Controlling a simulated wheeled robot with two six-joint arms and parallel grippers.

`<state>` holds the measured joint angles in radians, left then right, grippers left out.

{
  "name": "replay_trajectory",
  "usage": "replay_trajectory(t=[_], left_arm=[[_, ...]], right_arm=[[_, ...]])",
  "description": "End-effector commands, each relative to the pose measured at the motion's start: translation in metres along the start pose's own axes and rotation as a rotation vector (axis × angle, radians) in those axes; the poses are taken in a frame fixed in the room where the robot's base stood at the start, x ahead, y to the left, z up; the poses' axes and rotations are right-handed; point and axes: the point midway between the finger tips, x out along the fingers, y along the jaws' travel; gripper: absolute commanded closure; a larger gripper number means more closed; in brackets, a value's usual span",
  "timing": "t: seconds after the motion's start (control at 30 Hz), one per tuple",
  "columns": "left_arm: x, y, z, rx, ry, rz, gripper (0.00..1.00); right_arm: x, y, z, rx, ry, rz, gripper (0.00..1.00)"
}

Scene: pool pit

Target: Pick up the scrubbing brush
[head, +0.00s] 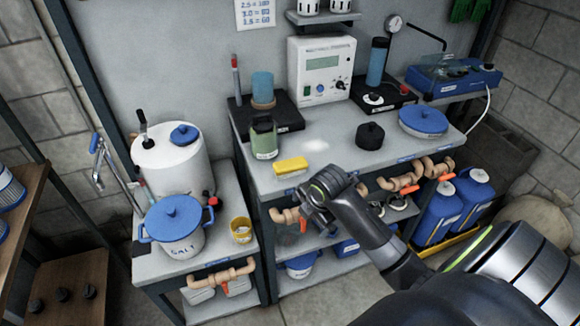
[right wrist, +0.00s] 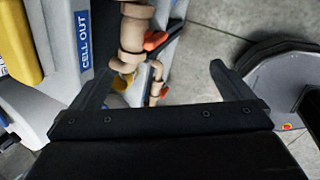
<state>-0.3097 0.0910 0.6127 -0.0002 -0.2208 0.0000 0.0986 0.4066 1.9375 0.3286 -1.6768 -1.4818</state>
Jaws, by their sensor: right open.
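A small yellow block (head: 291,166), which I take to be the scrubbing brush, lies flat near the front edge of the grey workbench (head: 345,150). Its bristles cannot be made out. The right wrist view shows part of this yellow block (right wrist: 20,42) at the top left, outside the jaws. My right gripper (head: 308,213) is in front of the bench edge, nearer to me than the block and slightly right of it. It does not touch the block. In the right wrist view the gripper (right wrist: 148,75) is open and empty. My left gripper is not in view.
A green container (head: 264,140) stands just behind the yellow block, and a black lidded pot (head: 370,136) stands to the right. Tan pipes with orange handles (head: 408,190) run below the bench edge. A CELL OUT label (right wrist: 82,40) is on the bench front.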

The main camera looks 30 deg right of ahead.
Motion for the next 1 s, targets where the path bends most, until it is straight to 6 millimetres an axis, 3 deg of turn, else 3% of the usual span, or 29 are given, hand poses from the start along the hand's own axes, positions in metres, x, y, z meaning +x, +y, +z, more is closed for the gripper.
replay_trajectory(t=[0.03, 0.3, 0.5, 0.6, 0.77, 1.0], left_arm=[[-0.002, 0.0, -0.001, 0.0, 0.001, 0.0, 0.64], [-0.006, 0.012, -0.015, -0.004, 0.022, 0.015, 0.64], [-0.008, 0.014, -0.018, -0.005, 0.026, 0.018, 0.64], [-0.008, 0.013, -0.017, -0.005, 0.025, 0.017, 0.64], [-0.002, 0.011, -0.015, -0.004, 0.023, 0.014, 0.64], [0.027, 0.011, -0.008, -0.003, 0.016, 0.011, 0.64]], right_arm=[[-0.013, 0.019, 0.005, -0.101, -0.006, 0.012, 0.0], [-0.088, 0.101, 0.029, -0.76, -0.029, 0.024, 0.0], [-0.136, 0.137, 0.041, -1.119, -0.047, 0.022, 0.0], [-0.149, 0.144, 0.044, -1.218, -0.053, 0.018, 0.0], [-0.151, 0.148, 0.045, -1.279, -0.053, 0.015, 0.0], [-0.126, 0.147, 0.045, -1.28, -0.054, 0.016, 0.0]])
